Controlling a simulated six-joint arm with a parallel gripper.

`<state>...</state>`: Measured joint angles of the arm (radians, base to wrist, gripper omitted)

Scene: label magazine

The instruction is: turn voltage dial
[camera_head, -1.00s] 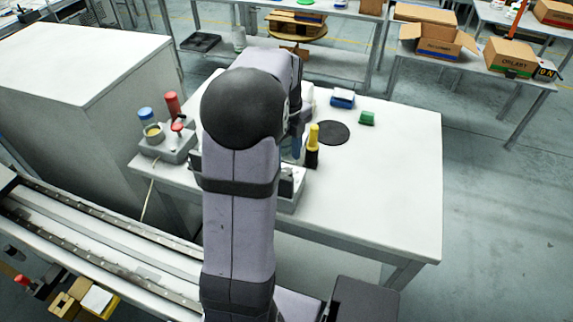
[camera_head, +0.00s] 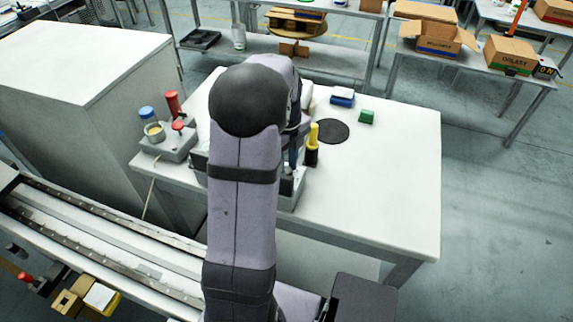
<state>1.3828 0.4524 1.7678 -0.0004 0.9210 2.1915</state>
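No voltage dial can be made out in the head view. A light grey device (camera_head: 291,194) stands on the white table, mostly hidden behind my arm, and its face cannot be read. My gripper (camera_head: 292,160) is down behind my arm, just above or at this device. Only a small dark and bluish part of the arm's end shows. Its fingertips are hidden, so I cannot tell whether they are open, shut or touching anything.
A yellow and black bottle-like object (camera_head: 312,145) stands close right of my gripper. Beyond it lie a black disc (camera_head: 333,131), a green block (camera_head: 366,117) and a blue-and-white box (camera_head: 342,98). A grey holder (camera_head: 177,146) with red and blue items stands left. The table's right side is clear.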

